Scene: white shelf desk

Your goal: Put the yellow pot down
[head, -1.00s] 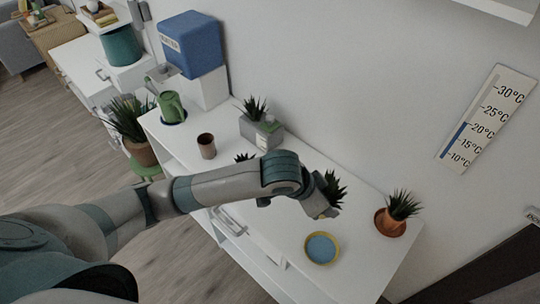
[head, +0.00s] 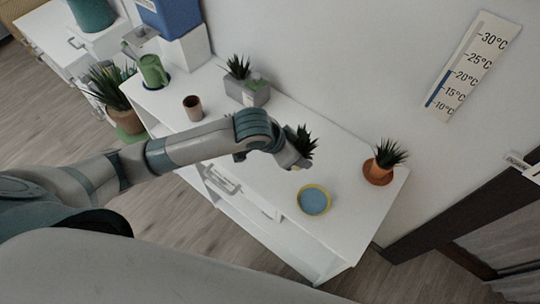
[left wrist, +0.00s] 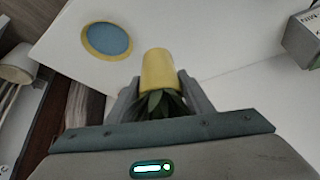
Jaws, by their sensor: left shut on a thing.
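My left gripper (head: 296,163) is shut on the yellow pot, which holds a dark spiky plant (head: 304,141). In the head view the pot is mostly hidden by the gripper. In the left wrist view the yellow pot (left wrist: 158,69) sits between the two fingers, with its leaves (left wrist: 160,103) toward the wrist. The pot appears held above the white desk (head: 343,225). A yellow-rimmed saucer with a blue inside (head: 314,200) lies empty on the desk, just in front of the gripper; it also shows in the left wrist view (left wrist: 107,41). My right gripper is not in view.
An orange pot with a plant (head: 379,172) stands at the desk's right end. The desk around the saucer is clear. The wall is behind.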

